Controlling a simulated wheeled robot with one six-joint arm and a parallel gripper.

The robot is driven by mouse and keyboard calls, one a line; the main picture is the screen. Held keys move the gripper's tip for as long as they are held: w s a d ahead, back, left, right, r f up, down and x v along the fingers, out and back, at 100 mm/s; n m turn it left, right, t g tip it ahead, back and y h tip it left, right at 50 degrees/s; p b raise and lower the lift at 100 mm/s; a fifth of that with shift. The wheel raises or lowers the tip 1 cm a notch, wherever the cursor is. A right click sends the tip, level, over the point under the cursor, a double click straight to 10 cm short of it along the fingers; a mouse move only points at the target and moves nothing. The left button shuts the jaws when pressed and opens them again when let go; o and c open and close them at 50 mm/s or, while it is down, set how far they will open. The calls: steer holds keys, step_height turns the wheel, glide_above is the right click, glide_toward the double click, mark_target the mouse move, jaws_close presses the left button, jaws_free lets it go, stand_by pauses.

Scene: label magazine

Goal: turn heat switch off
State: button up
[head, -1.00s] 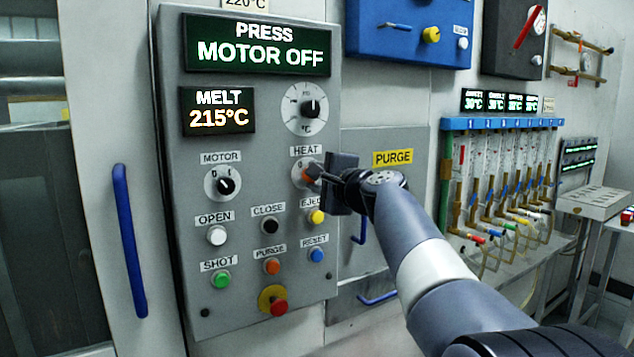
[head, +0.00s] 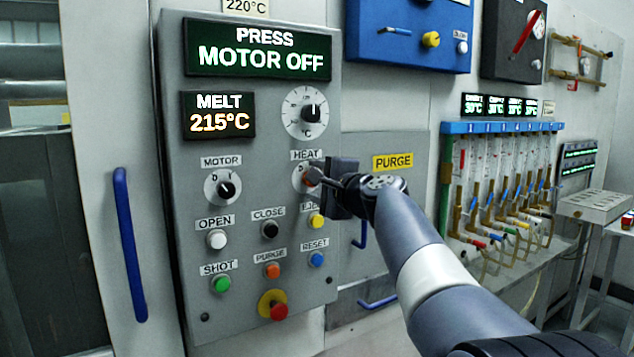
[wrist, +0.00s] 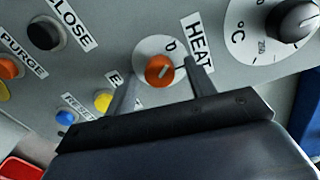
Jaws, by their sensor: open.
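The heat switch (wrist: 160,70) is an orange round knob on a pale disc under the HEAT label (wrist: 197,42). A 0 mark shows on the disc above the knob in the wrist view; the knob's pale line points to the right, not clearly at the 0. In the head view the heat switch (head: 312,177) is partly covered by my gripper (head: 318,178). My gripper is open, with one finger on each side of the knob in the wrist view. I cannot tell whether either finger touches it.
The motor switch (head: 226,189) is left of the heat switch. The yellow eject button (head: 316,220) and blue reset button (head: 316,259) are below it. The temperature dial (head: 306,112) is above. A red emergency knob (head: 278,311) sits lower. The display (head: 258,48) reads PRESS MOTOR OFF.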

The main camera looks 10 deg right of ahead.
steer(key=b+v, duration=0.1)
steer(key=v, duration=0.9)
steer(key=shift+s+b, duration=0.35)
steer(key=shift+b, duration=0.05)
steer(key=p+x, duration=0.2)
steer(key=x, duration=0.8)
steer(key=shift+w, duration=0.4)
steer(key=shift+s, duration=0.1)
